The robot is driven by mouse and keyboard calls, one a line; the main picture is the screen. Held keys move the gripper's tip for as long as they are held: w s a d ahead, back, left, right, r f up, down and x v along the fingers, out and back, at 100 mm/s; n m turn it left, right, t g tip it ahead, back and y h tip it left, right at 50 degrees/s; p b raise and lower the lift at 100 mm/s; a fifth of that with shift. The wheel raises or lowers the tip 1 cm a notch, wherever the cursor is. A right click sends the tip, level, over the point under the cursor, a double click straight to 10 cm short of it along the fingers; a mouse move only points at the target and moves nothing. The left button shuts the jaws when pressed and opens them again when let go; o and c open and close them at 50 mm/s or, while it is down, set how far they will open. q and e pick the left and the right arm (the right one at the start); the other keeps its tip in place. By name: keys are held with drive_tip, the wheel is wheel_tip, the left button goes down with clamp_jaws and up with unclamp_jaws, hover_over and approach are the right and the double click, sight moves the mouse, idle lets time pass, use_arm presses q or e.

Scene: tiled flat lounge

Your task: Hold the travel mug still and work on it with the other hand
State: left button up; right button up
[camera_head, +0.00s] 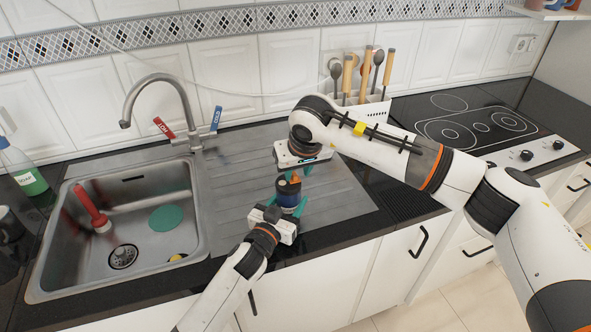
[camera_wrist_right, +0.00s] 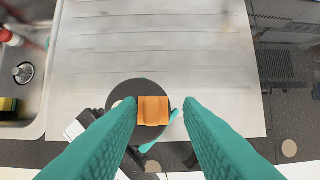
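The travel mug (camera_head: 288,196) stands upright on the steel drainboard near the counter's front edge. It has a dark blue body and a dark lid with an orange piece on top; the lid (camera_wrist_right: 147,88) and orange piece (camera_wrist_right: 153,110) show from above in the right wrist view. My left gripper (camera_head: 287,206) is shut around the mug's body from the front, with a teal finger on either side. My right gripper (camera_head: 294,172) is open and empty just above the lid, pointing down. In the wrist view its fingers (camera_wrist_right: 160,104) are wide apart, with the orange piece nearer the left finger.
A sink (camera_head: 50,270) with a red-handled plunger (camera_head: 92,207) and a green disc (camera_head: 166,218) lies to the left, under a faucet (camera_head: 160,80). A white utensil holder (camera_head: 366,110) stands behind my right arm. A hob (camera_head: 470,122) is right. The drainboard (camera_head: 225,165) is otherwise clear.

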drive_tip(key=v, duration=1.2)
use_arm(q)
drive_tip(key=o, duration=1.2)
drive_tip(key=shift+c, duration=0.2)
drive_tip(key=shift+s, duration=0.1)
